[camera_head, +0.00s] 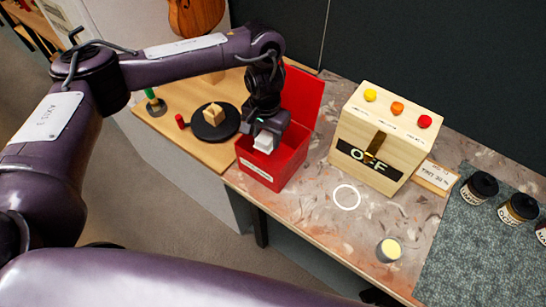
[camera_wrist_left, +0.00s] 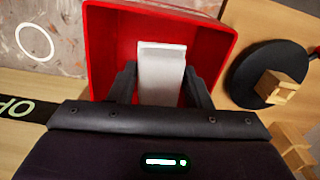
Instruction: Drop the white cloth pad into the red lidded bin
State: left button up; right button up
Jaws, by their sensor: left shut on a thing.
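The red bin (camera_head: 272,175) stands on the bench with its red lid (camera_head: 302,97) raised at the back. My left gripper (camera_head: 267,132) is above the bin's opening, pointing down. It is shut on the white cloth pad (camera_head: 264,143), which hangs at the mouth of the bin. In the left wrist view the pad (camera_wrist_left: 161,72) sits between the two dark fingers, with the red bin walls (camera_wrist_left: 222,45) around it. The exact height of the pad over the bin floor is hard to tell. My right gripper does not show.
A wooden box with colored buttons (camera_head: 385,137) stands right of the bin. A black round plate (camera_head: 232,128) with a wooden block (camera_head: 213,114) is to the left. Dark-lidded jars (camera_head: 479,188) stand at the far right. A small pale-topped cup (camera_head: 389,250) is near the front edge.

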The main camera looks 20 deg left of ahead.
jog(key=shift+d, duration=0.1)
pick_arm(q)
jog(key=o, duration=1)
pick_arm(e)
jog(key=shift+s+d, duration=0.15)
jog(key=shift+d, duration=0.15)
pick_arm(q)
jog(key=shift+o, duration=0.2)
notch_tip(320, 180, up, 8)
jog(key=shift+f+p, duration=0.1)
jog(key=shift+p, duration=0.65)
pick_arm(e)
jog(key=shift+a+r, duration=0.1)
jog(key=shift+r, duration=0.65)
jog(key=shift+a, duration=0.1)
